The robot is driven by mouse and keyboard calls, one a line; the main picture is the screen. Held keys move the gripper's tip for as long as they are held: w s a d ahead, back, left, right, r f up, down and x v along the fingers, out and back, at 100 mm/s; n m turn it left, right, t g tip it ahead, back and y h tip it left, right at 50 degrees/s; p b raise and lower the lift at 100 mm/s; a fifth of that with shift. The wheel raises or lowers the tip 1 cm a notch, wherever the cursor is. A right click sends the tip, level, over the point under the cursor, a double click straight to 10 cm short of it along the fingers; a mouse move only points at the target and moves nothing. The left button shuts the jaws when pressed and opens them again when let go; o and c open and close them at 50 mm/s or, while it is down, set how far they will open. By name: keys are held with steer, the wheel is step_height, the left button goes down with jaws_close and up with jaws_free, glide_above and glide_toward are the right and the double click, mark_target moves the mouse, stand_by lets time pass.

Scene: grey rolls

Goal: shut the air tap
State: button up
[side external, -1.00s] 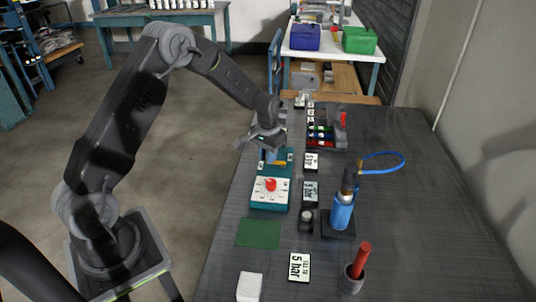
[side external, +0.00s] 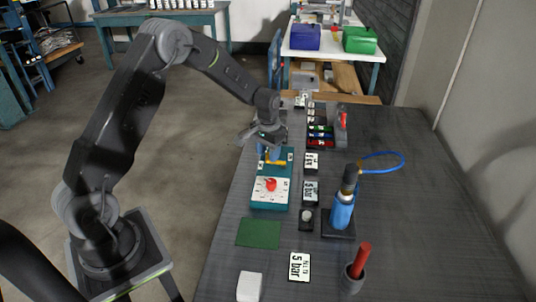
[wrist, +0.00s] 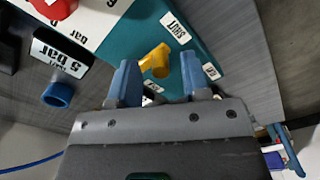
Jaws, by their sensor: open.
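The air tap's yellow lever (wrist: 156,61) sits on a teal block, with a white label reading SHUT (wrist: 175,27) near it. In the side view the lever (side external: 275,162) shows small, just below my gripper. My gripper (wrist: 158,60) is open, pointing down over the block. In the wrist view its two blue fingers appear on either side of the lever. I cannot tell whether they touch it or how high above it they are. Another white label (wrist: 212,71) lies beside the right finger, and a third is partly hidden between the fingers.
A white-topped teal box with a red knob (side external: 270,184) stands in front of the tap. A green mat (side external: 258,233) lies nearer. The table's right side is mostly clear.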

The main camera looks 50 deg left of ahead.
mark_target(268, 154)
step_height(268, 154, up, 13)
steer(key=shift+f, duration=0.2)
stand_by(0.3)
steer(key=s+d+r+m+t, duration=0.1)
steer(key=s+d+r+t, duration=0.1)
steer(key=s+d+r, duration=0.6)
steer(key=s+d+r+m+t, duration=0.15)
steer(key=s+d+r, duration=0.25)
steer(key=s, duration=0.7)
steer(key=s+d+f+t, duration=0.1)
steer(key=s+d+t, duration=0.1)
steer(key=s, duration=0.6)
steer(key=shift+d+f, duration=0.25)
